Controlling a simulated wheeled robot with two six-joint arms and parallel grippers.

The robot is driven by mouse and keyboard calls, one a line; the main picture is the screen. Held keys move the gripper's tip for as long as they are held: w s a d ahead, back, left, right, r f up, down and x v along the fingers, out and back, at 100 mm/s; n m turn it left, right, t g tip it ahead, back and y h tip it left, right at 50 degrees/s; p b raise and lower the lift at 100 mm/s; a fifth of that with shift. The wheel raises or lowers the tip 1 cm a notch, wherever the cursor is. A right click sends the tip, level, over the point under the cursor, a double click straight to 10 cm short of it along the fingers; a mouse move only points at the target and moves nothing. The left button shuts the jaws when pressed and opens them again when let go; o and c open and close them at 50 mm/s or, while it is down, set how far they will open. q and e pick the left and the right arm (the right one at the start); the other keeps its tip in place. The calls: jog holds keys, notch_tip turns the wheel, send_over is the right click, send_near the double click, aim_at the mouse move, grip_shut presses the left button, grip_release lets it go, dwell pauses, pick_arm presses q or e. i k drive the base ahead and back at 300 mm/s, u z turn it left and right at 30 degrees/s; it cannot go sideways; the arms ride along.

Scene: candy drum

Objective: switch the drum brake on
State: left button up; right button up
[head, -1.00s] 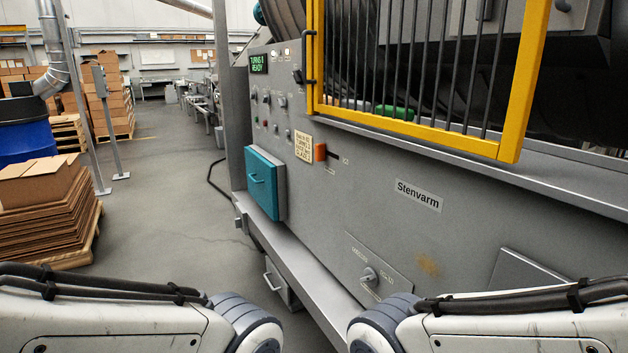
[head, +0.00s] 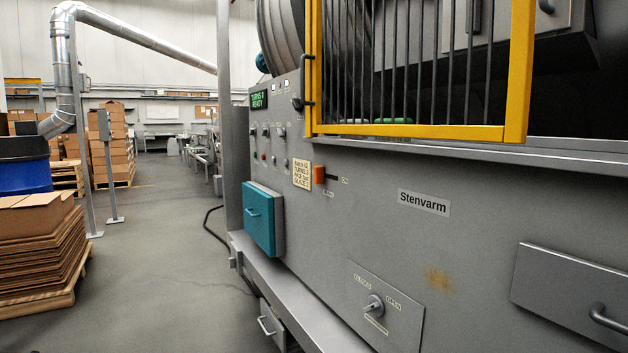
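The grey drum machine (head: 400,260), marked Stenvarm, fills the right side of the head view. An orange handle (head: 319,174) sits at the left end of a short dark slot (head: 331,178) on its front panel. Small labels lie beside and below the slot, too small to read surely; I take this as the brake control. A cream notice plate (head: 302,175) is just left of it. A green-lit display (head: 259,99) reads TURNS and READY. Neither of my grippers is in view.
A yellow barred guard (head: 420,131) covers the drum opening. A teal box (head: 262,219) juts out at left. A rotary knob (head: 374,306) marked closed and open sits low. A handled grey panel (head: 575,285) is at right. The floor aisle (head: 160,250) at left is clear.

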aim_at(319, 171)
jog(key=u, duration=0.75)
jog(key=i, duration=1.15)
jog(key=z, duration=0.4)
